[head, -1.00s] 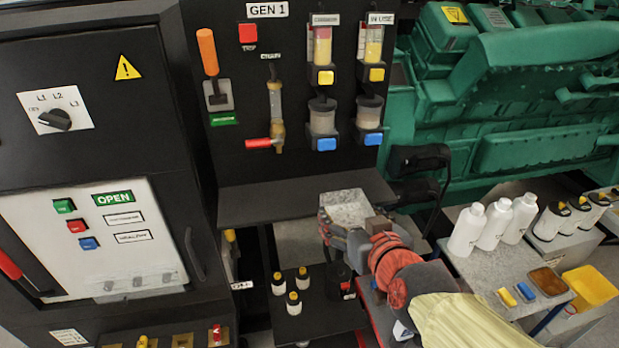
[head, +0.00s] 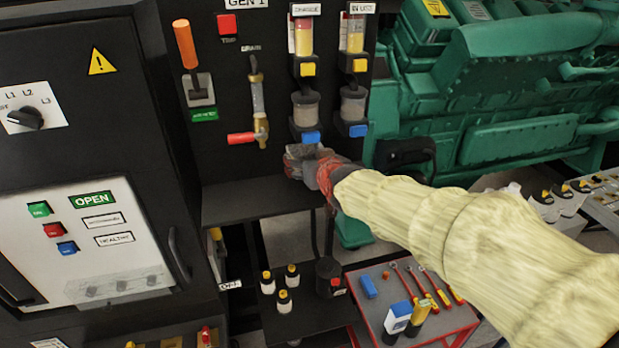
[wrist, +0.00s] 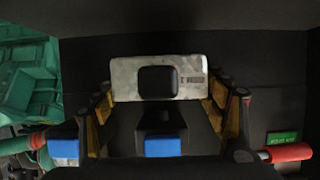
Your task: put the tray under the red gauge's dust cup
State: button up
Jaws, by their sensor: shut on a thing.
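Two gauges hang on the black panel in the head view. My gripper (head: 316,170) is just below the left cup and hides most of the tray. In the wrist view, which looks upside down, my gripper (wrist: 165,105) is shut on the grey speckled tray (wrist: 190,78). The left cup's blue tab (wrist: 163,147) lines up with the tray; contact cannot be told.
A black shelf (head: 245,207) juts out below the panel. The red drain lever (head: 243,138) is left of the cups. A black cable or hose (head: 405,155) is right of my gripper. A red tool cart (head: 440,325) and several small bottles (head: 284,300) stand below.

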jog(key=shift+s+f, duration=0.2)
jog(key=shift+f, duration=0.6)
notch_tip(320, 180, down, 3)
jog(key=shift+f+p, duration=0.1)
jog(key=shift+p, duration=0.4)
jog(key=shift+w+f+p, duration=0.2)
jog(key=shift+f+p, duration=0.15)
jog(key=shift+f, duration=0.05)
jog(key=shift+f, duration=0.15)
jog(key=o, duration=1.3)
